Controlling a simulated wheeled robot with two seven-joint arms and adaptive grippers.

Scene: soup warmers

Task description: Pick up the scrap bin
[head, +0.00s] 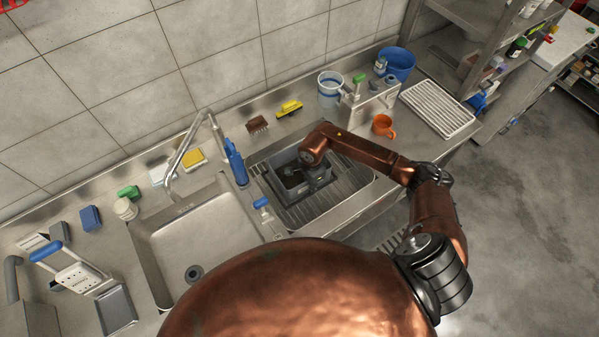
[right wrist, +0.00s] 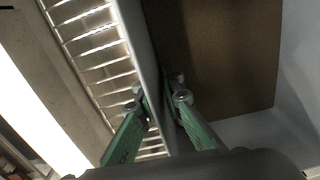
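The scrap bin (head: 297,196) is a grey, open rectangular box with dark brown matter inside. It stands on the ribbed metal drainboard (head: 350,190) right of the sink basin. My right gripper (head: 312,180) reaches down over the bin's right part, and the arm link above it hides some of the bin. In the right wrist view the green fingers of my right gripper (right wrist: 160,98) stand close together on either side of the bin's thin grey wall (right wrist: 140,40), seemingly pinching it. My left gripper is not in view.
A sink basin (head: 200,235) with a tall faucet lies to the left. A blue spray bottle (head: 236,163) and a blue-handled brush (head: 263,206) are close to the bin's left. An orange mug (head: 382,125), a clear pitcher (head: 330,88) and a white rack (head: 437,108) stand to the right.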

